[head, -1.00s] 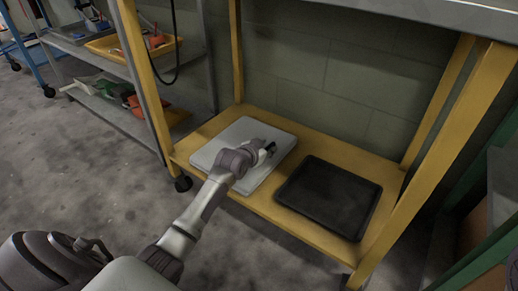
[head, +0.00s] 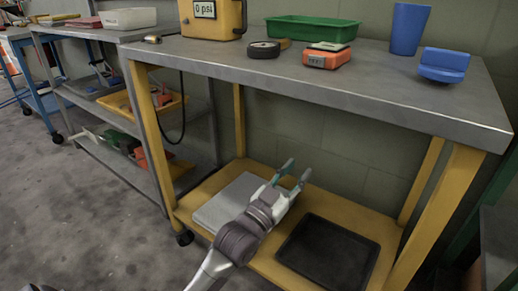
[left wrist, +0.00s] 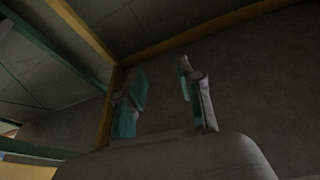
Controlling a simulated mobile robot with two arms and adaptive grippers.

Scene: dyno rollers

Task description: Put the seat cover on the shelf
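On the yellow lower shelf (head: 278,272) of the workbench lie a light grey flat slab (head: 222,204) at the left and a black shallow tray (head: 328,255) at the right. The grey slab may be the seat cover; no label shows. The arm hides part of the slab. The left wrist view also shows the left gripper (left wrist: 163,88) open and empty. My right gripper is not in view.
The grey worktop (head: 350,88) overhangs the shelf, held by yellow posts (head: 150,135). Another shelving unit (head: 90,90) stands at the left.

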